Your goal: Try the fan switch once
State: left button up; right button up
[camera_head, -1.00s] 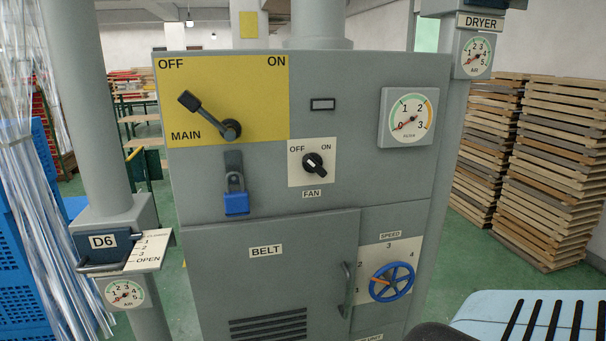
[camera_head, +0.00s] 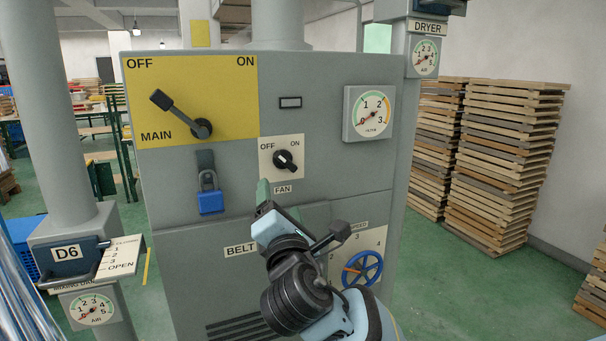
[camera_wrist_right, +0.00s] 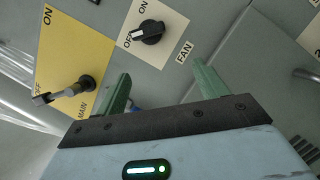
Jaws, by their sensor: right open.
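The fan switch (camera_head: 286,160) is a black rotary knob on a cream plate marked OFF and ON, with the FAN label below it. Its white mark points up-left, toward OFF. It also shows in the wrist view (camera_wrist_right: 150,33), with the mark on the OFF side. My right gripper (camera_head: 276,198) is just below the switch in the head view, apart from it. In the wrist view its two green fingers (camera_wrist_right: 162,78) are spread with nothing between them, and the knob lies beyond their tips. My left gripper is not in view.
The main lever (camera_head: 180,113) on the yellow plate leans toward OFF. A blue padlock (camera_head: 210,194) hangs left of my gripper. A blue speed handwheel (camera_head: 362,268) sits at lower right. A gauge (camera_head: 368,113) is at upper right. The panel around the switch is flat.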

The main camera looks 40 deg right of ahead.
aim_at(287, 165)
jog(key=shift+h, duration=0.8)
jog(key=w+d+r, duration=0.4)
jog(key=w+d, duration=0.1)
jog(key=shift+w+r, duration=0.15)
jog(key=shift+r, duration=0.25)
